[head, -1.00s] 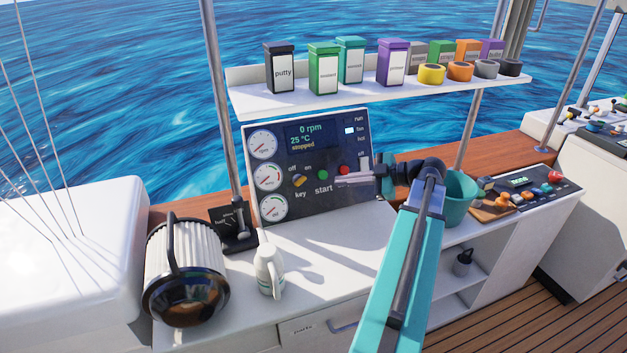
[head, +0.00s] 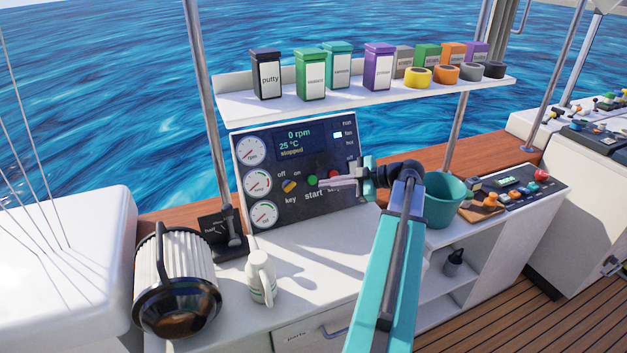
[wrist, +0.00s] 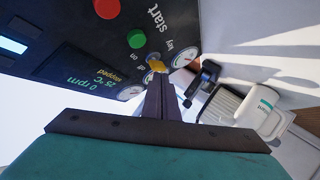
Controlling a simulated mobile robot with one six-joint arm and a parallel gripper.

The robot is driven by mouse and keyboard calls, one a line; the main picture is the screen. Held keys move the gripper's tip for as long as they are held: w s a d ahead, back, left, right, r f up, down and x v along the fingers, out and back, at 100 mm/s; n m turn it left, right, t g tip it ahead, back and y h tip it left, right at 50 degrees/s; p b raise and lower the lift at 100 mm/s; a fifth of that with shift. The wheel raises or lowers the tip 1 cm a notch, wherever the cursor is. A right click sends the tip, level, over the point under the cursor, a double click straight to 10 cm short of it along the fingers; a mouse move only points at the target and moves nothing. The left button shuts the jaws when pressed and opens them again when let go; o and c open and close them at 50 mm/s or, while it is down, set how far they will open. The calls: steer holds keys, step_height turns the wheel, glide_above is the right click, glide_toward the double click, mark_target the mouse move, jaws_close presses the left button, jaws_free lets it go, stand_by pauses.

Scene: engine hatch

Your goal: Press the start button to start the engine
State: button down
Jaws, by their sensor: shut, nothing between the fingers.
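The green start button (head: 312,181) is on the dark engine panel (head: 345,205), above the word "start". It also shows in the wrist view (wrist: 136,38), beside a larger red button (wrist: 107,8). The panel display (head: 297,141) reads 0 rpm, 25 °C, stopped. The yellow key switch (head: 289,186) sits left of the green button, between "off" and "on". My gripper (head: 322,184) is shut and empty, with its tip close to the green button in the head view. Whether it touches the button cannot be told. In the wrist view its fingertips (wrist: 158,76) overlap the key switch.
A shelf (head: 235,108) with containers and tape rolls is above the panel. A white jug (head: 261,278) and a ribbed black-and-white lamp-like object (head: 178,280) stand at left. A teal bucket (head: 445,205) is right of my arm.

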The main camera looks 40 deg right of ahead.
mark_target(310, 181)
steer(key=shift+w+d+f+b, duration=0.25)
steer(key=shift+w+d+f, duration=0.15)
steer(key=shift+w, duration=0.4)
steer(key=shift+w+d+f+b, duration=0.3)
steer(key=shift+w+f, duration=0.1)
steer(key=shift+w, duration=0.35)
steer(key=shift+w+d+f+b, duration=0.3)
steer(key=shift+w+f, duration=0.1)
steer(key=shift+w, duration=0.4)
steer(key=shift+w+d+f+b, duration=0.2)
steer(key=shift+w+f+b, duration=0.05)
steer(key=shift+w+b, duration=0.4)
steer(key=shift+w+d+f+b, duration=0.25)
steer(key=shift+w+b, duration=0.25)
steer(key=shift+b, duration=0.25)
stand_by(2.0)
steer(key=shift+s+a, duration=0.1)
stand_by(0.3)
steer(key=shift+s+a+r+b, duration=0.2)
steer(key=shift+s+r, duration=0.05)
steer(key=shift+s, duration=0.25)
steer(key=shift+s+a+r+b, duration=0.15)
steer(key=shift+s+a+r, duration=0.1)
steer(key=shift+s, duration=0.2)
steer(key=shift+s, duration=0.1)
